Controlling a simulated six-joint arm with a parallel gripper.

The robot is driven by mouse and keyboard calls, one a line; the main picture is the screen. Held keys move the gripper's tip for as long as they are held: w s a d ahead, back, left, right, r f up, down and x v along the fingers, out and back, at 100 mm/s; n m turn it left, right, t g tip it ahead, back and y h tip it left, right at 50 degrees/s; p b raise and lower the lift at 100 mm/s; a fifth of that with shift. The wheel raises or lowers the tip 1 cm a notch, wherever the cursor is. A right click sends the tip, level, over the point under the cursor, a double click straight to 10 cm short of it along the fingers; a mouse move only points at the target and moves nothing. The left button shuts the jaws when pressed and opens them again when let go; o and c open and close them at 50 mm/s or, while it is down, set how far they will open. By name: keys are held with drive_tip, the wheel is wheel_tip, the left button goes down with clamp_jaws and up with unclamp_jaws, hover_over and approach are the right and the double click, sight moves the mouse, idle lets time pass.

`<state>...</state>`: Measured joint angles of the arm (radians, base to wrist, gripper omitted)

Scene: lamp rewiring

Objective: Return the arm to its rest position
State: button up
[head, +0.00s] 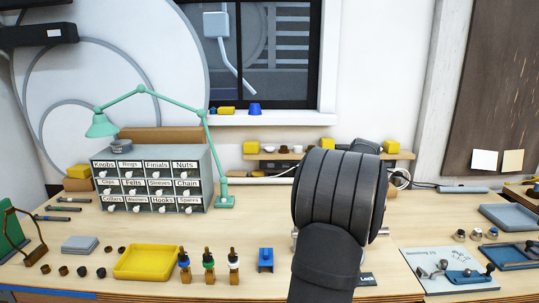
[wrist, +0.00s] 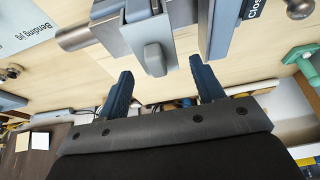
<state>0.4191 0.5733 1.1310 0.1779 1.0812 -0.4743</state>
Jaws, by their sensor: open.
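My gripper (wrist: 161,84) shows in the wrist view with its two dark blue fingers spread apart and nothing between them. Just beyond the fingertips is a grey metal fixture (wrist: 150,35) with a rounded lever and a steel rod on its left. I cannot tell whether the fingers touch it. In the head view my black arm covers the middle right of the bench, and my gripper is hidden behind it.
A yellow tray (head: 146,275) and several dropper bottles (head: 208,265) stand at the front. A small blue block (head: 266,258) sits left of my arm. A bending jig board (head: 440,290) and blue-grey trays (head: 508,217) lie right. The bench between cabinet and arm is mostly clear.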

drive_tip(key=shift+r, duration=0.4)
drive_tip(key=shift+f, duration=0.1)
